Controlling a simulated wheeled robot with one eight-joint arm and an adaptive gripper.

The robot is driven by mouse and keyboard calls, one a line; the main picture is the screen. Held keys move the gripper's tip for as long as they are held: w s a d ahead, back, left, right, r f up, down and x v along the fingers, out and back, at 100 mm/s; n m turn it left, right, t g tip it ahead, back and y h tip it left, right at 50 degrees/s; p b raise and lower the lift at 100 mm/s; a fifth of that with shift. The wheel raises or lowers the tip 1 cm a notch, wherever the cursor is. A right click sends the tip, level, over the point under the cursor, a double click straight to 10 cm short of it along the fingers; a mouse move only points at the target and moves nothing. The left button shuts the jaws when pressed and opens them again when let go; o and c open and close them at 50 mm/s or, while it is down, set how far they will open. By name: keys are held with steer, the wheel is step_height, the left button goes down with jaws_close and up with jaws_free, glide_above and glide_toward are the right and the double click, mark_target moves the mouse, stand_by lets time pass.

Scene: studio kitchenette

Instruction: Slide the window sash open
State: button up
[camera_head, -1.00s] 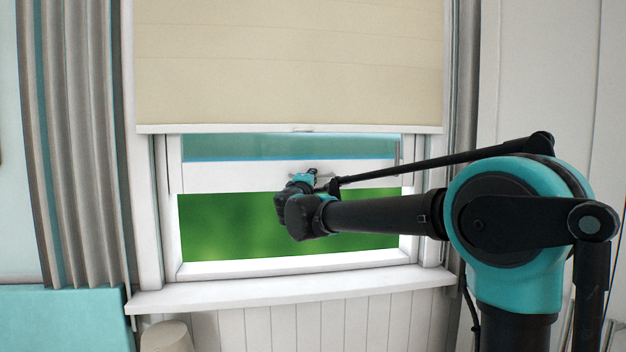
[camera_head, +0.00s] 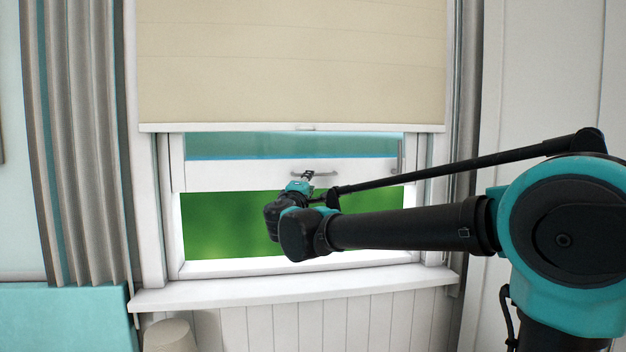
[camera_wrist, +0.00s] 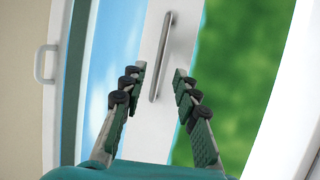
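The window sash's white rail (camera_head: 232,177) runs across the window, with blue-tinted glass above it and a green area below. A slim grey bar handle (camera_head: 325,174) is fixed on the rail; it also shows in the wrist view (camera_wrist: 160,58). My gripper (camera_head: 307,175) is at the left part of the handle in the head view. In the wrist view my gripper (camera_wrist: 158,74) is open, with one finger on each side of the handle in the picture. I see gaps between fingers and bar; I cannot tell whether the tips reach its depth.
A beige blind (camera_head: 290,65) hangs over the upper window, its bottom bar (camera_head: 220,127) just above the sash. A white sill (camera_head: 290,287) juts out below. A grey curtain (camera_head: 85,150) hangs at left. A beige rounded object (camera_head: 170,336) stands below the sill.

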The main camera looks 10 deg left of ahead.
steer(key=v, duration=0.4)
steer(key=s+d+f+m+g+h, duration=0.2)
steer(key=d+f+m+g, duration=0.25)
steer(key=d+f, duration=0.8)
steer(key=s+d+f+m+g+h, duration=0.25)
steer(key=d+f+m+g, duration=0.2)
steer(key=d+f, duration=0.85)
steer(key=s+d+f+m+g+y, duration=0.35)
steer(key=s+d+f, duration=0.35)
steer(key=s+f, duration=0.4)
steer(key=s+a+f+m+g+y, duration=0.2)
steer(key=s+f+m+g+y, duration=0.1)
steer(key=s+f, duration=0.8)
steer(key=shift+f, duration=0.25)
steer(key=shift+s, duration=0.15)
